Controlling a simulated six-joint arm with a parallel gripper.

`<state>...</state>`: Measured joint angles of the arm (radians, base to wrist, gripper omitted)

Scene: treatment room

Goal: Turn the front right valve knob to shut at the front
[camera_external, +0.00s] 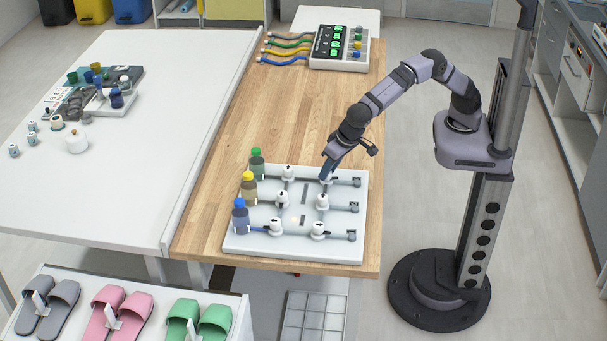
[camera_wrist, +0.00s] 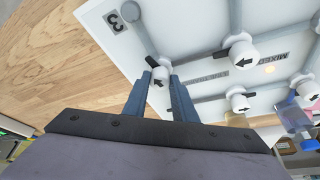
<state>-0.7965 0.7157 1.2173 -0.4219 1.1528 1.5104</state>
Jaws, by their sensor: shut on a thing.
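A white valve board (camera_external: 305,249) lies on the wooden table top. It bears two columns of white valve knobs with dark arrows on grey pipes. My gripper (camera_external: 326,178) points down at the right column's knob farthest from the external camera. In the wrist view, my gripper's two blue-grey fingers (camera_wrist: 162,84) are shut on this white knob (camera_wrist: 159,74), on the pipe by the label 3. Its arrow is partly hidden by the fingers. The middle right knob (camera_external: 322,202) and near right knob (camera_external: 318,230) stand free; the near one is closest to the external camera.
Bottles with green (camera_external: 257,163), yellow (camera_external: 249,188) and blue (camera_external: 240,215) caps stand along the board's left edge. A device with coloured cables (camera_external: 339,48) is at the table's far end. The wood between it and the board is clear.

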